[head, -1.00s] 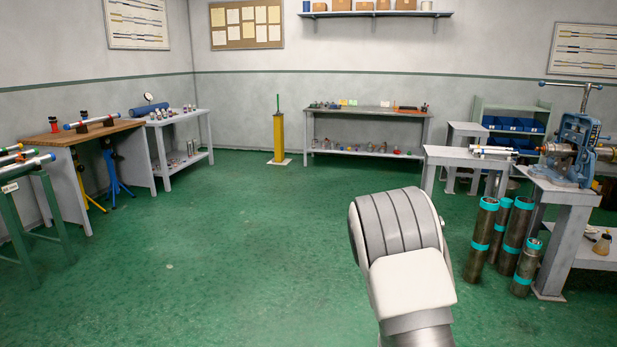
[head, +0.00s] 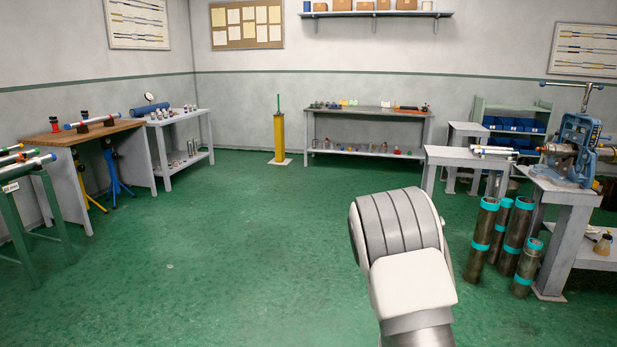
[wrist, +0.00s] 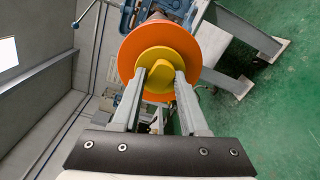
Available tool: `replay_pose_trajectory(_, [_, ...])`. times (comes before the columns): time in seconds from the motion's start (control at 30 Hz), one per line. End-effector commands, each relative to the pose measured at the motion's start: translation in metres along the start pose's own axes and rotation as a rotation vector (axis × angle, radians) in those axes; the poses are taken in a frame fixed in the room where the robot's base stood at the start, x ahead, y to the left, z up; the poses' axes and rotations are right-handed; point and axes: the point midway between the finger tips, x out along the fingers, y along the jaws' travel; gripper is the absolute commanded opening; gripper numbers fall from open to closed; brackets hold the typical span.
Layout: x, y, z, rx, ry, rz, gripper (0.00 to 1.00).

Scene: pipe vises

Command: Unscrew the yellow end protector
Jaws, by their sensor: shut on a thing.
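The yellow end protector (wrist: 158,54) sits in the middle of the wrist view, a round yellow disc with a raised grip in its centre. It lies in front of a wider orange disc (wrist: 127,58). My gripper (wrist: 160,80) is shut on the raised grip of the protector, one finger on each side. The pipe (wrist: 153,16) behind the orange disc is mostly hidden. In the head view, a blue pipe vise (head: 577,150) stands on a bench at the right, with an orange part (head: 548,148) at its left. My gripper does not show there.
Grey bench legs (wrist: 235,80) stand close at the right of the wrist view, over green floor. In the head view, several dark pipes with teal bands (head: 516,235) stand by the vise bench (head: 560,197). The middle of the floor is clear.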

Motion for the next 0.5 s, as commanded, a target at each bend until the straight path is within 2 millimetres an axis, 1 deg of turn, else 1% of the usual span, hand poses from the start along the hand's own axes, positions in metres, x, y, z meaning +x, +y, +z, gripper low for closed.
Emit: replay_pose_trajectory(0.5, [-0.0087, -0.0004, -0.0003, 0.000, 0.002, -0.001, 0.00])
